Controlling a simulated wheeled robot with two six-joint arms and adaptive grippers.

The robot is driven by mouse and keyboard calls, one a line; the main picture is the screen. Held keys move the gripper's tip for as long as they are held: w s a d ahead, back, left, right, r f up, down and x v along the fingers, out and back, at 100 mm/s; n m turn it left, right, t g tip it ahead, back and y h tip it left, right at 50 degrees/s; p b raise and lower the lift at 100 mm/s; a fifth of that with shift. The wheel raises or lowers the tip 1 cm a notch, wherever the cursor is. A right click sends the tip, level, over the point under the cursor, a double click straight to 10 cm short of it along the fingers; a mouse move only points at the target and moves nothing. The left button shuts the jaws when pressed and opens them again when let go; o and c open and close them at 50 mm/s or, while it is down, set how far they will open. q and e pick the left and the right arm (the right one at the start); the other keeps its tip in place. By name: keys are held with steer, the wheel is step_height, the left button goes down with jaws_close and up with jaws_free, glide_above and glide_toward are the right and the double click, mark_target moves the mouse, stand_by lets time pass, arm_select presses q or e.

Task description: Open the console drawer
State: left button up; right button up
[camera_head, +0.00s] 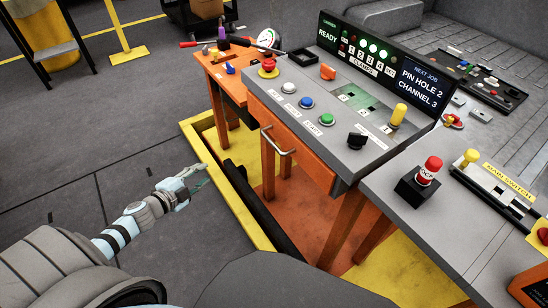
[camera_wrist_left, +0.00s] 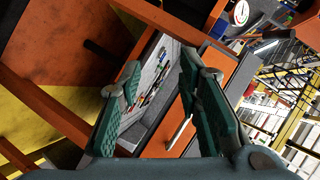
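The console (camera_head: 290,75) has an orange drawer front (camera_head: 300,145) below its grey top, with a pale metal bar handle (camera_head: 277,142). The drawer front looks flush with the console, so it appears shut. My left gripper (camera_head: 202,178) is left of and nearer than the handle, apart from it. In the left wrist view my left gripper (camera_wrist_left: 160,72) has its green-padded fingers spread with nothing held. The handle (camera_wrist_left: 180,131) shows between the fingers, near the right one, on the orange drawer front (camera_wrist_left: 172,120). My right gripper is not in view.
Orange legs (camera_head: 345,225) stand under the console on a platform with a yellow rim (camera_head: 220,190). A dark bar (camera_head: 250,205) lies along its near side. A grey side desk (camera_head: 440,225) with a red-topped button (camera_head: 432,165) is at right. The floor left of the platform is clear.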

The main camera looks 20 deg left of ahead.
arm_select(q)
steer(key=w+d+r+m+h+b, duration=0.2)
steer(key=w+d+r+m+h, duration=0.1)
steer(key=d+r+m+h, duration=0.15)
steer(key=m+h+b, duration=0.1)
steer(key=m+h, duration=0.2)
steer(key=m, duration=0.3)
glide_toward(271, 144)
steer(key=b+x, duration=0.2)
steer(key=x, duration=0.8)
steer(key=shift+w+f, duration=0.15)
steer(key=shift+w, duration=0.1)
steer(key=shift+d, duration=0.1)
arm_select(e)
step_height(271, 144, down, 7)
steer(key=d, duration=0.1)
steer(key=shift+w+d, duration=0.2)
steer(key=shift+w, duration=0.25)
arm_select(q)
jaws_close()
